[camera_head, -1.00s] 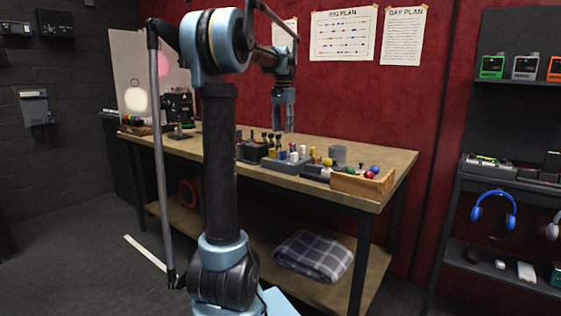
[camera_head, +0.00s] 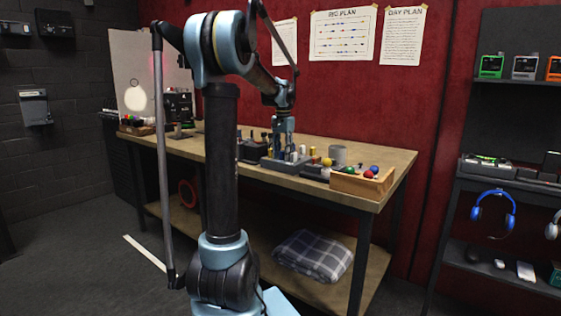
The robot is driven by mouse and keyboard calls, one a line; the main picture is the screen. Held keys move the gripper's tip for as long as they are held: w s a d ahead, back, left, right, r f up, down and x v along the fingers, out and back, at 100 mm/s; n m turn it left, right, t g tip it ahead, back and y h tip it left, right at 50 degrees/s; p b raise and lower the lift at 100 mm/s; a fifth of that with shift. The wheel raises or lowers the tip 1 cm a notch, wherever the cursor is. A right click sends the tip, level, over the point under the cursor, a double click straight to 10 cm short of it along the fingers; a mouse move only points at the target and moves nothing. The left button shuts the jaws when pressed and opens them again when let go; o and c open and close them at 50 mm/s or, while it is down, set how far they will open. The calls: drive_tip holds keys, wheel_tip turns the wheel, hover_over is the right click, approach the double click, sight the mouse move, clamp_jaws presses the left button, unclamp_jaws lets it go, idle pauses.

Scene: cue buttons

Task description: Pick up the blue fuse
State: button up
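My gripper (camera_head: 283,153) points down over the grey fuse tray (camera_head: 285,166) on the workbench. Its fingertips are down among the small fuses standing in the tray. The blue fuse, seen in the tray a second ago, is now hidden by or between my fingers, and I cannot make it out. The fingers are too small in view to tell whether they are open or shut on it. A white fuse (camera_head: 302,150) and a yellow fuse (camera_head: 312,151) stand just right of the gripper.
A wooden box (camera_head: 350,186) with coloured balls stands at the bench's right end, with a grey cup (camera_head: 338,153) behind it. A dark block (camera_head: 250,152) with upright tools is left of the tray. The bench top (camera_head: 385,158) is clear at the back right.

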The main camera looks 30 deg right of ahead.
drive_tip(key=shift+f, duration=0.15)
clamp_jaws()
wheel_tip(320, 180, up, 10)
drive_tip(key=shift+r, duration=0.1)
idle(0.6)
